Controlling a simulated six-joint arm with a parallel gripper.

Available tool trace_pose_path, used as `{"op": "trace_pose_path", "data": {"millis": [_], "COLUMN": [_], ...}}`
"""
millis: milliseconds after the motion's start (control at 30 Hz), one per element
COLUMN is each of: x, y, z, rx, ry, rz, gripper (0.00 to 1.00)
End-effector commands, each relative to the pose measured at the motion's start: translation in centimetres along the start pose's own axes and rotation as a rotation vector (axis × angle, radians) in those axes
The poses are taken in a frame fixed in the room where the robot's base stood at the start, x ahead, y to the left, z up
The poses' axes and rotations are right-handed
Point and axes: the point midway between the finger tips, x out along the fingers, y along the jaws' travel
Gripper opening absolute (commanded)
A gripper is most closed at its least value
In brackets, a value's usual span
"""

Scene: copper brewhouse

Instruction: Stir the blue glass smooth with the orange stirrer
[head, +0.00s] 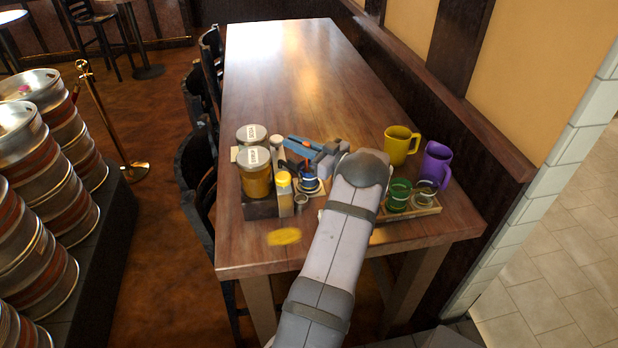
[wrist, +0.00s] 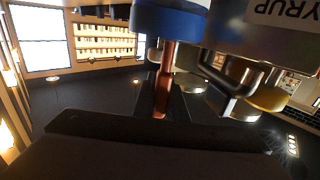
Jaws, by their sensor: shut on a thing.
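The blue glass (head: 309,186) stands on the table among the jars, left of my arm. My gripper (head: 308,153) is shut on the orange stirrer (head: 307,166) above the glass. The stirrer hangs down toward the glass, and its lower end is hidden. In the wrist view the coppery stirrer (wrist: 165,75) runs from my dark gripper (wrist: 162,112) to the blue and white glass (wrist: 170,20) at the top edge. The glass's contents cannot be made out there.
Two labelled jars (head: 256,178) and a yellow-capped bottle (head: 284,190) crowd the left side. A yellow mug (head: 400,146), a purple mug (head: 436,162) and a green glass (head: 398,194) stand to the right. A yellow patch (head: 284,236) lies near the front. The far table is clear.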

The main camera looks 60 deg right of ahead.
Motion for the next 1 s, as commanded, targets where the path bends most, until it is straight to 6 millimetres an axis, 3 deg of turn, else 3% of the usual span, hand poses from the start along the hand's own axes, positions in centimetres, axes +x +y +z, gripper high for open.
{"op": "trace_pose_path", "data": {"millis": [567,1000], "x": [-0.5,-0.5], "y": [0.5,0.5], "z": [0.0,-2.7], "rx": [-0.001,-0.001], "ry": [0.000,0.000], "rz": [0.000,0.000], "gripper": [0.00,0.00]}}
